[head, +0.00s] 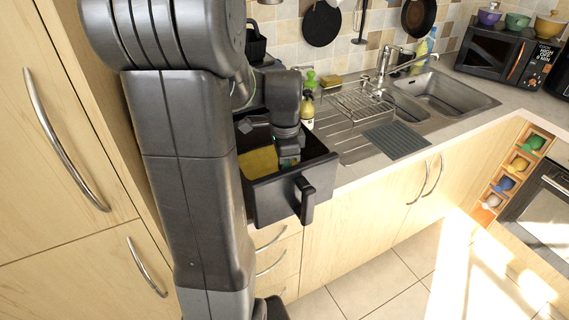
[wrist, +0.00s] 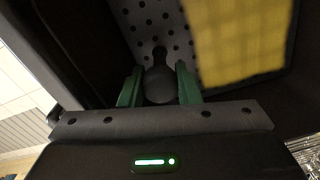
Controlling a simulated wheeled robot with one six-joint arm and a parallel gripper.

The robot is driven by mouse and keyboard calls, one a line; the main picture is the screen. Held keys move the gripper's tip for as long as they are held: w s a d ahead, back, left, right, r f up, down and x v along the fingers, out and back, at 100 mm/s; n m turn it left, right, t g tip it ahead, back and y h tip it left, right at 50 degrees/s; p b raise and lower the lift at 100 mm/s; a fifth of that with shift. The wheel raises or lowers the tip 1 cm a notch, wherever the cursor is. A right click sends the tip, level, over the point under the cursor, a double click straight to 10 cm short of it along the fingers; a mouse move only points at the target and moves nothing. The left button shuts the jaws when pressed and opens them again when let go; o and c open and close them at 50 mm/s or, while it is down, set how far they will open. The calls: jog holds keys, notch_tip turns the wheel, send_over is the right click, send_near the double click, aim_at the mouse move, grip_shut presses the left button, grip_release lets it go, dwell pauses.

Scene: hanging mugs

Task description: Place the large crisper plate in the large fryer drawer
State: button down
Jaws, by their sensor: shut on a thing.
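The large fryer drawer (head: 268,204) is a dark, open-topped box with a front handle, pulled out over the counter's edge. My gripper (head: 288,163) reaches down inside it. In the wrist view, my gripper (wrist: 159,86) has its green fingers shut on the dark knob of the large crisper plate (wrist: 150,18), a grey plate with rows of holes. The plate appears to be within the drawer's walls. I cannot tell whether it rests on the bottom. A flat yellow area (head: 259,161) shows inside the drawer; it also shows beside the plate in the wrist view (wrist: 236,40).
A soap bottle (head: 307,110) stands close behind the drawer's right side. A dish rack (head: 358,103) and the sink (head: 440,94) lie further right. A ribbed grey mat (head: 397,140) lies on the counter. Open floor (head: 380,280) lies in front of the cabinets.

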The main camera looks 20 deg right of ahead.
jog(key=shift+f, duration=0.3)
jog(key=c, duration=1)
grip_release()
notch_tip(320, 180, up, 14)
jog(key=b, duration=0.1)
jog(key=shift+f, duration=0.2)
